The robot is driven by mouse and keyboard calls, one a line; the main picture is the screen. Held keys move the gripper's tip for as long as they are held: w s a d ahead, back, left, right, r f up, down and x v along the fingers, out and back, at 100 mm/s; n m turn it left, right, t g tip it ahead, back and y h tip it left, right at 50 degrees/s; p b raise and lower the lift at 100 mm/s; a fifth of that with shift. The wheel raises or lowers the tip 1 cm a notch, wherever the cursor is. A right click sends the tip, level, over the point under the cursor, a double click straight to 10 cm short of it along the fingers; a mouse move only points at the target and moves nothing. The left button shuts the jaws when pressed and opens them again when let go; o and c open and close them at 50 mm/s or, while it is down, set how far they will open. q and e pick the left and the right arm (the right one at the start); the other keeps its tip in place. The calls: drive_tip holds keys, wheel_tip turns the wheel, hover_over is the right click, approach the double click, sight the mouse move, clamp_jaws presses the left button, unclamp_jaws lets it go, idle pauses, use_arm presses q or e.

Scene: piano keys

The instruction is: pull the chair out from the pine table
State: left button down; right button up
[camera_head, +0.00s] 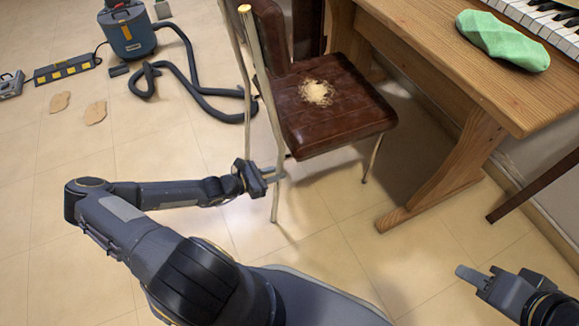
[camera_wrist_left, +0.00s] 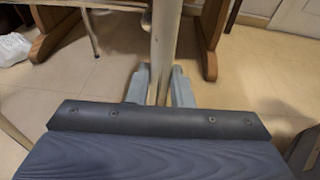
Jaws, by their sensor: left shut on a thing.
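The chair (camera_head: 335,117) has a brown seat with a pale patch of crumbs or stuffing on it and light metal legs. It stands beside the pine table (camera_head: 461,170), with part of its seat close to the table's side. My left gripper (camera_head: 276,174) is shut on a chair leg, low down on the near side. In the left wrist view the pale chair leg (camera_wrist_left: 164,45) runs upright between the two grey fingers (camera_wrist_left: 157,88). My right gripper (camera_head: 466,278) is at the lower right, away from the chair; its finger gap is unclear.
A green cloth-like item (camera_head: 503,40) and a piano keyboard (camera_head: 545,22) lie on the table. A blue vacuum cleaner (camera_head: 128,35) with a dark hose (camera_head: 190,80) stands at the back left. Flat tan scraps (camera_head: 95,112) lie on the floor.

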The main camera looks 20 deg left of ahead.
use_arm(q)
drive_tip(key=f+p+v, duration=0.1)
drive_tip(key=f+v, duration=0.1)
drive_tip(key=v, duration=0.6)
drive_tip(key=a+f+v, duration=0.1)
drive_tip(key=v, duration=0.7)
drive_tip(key=shift+s+f+p, duration=0.25)
drive_tip(key=shift+f+p, duration=0.1)
drive_tip(key=shift+f, duration=0.1)
idle(0.9)
drive_tip(key=c, duration=1)
unclamp_jaws()
drive_tip(key=f+v, duration=0.2)
drive_tip(key=v, duration=0.7)
drive_tip(key=shift+s+a+b, duration=0.35)
drive_tip(key=shift+s+a, duration=0.05)
drive_tip(key=shift+s, duration=0.05)
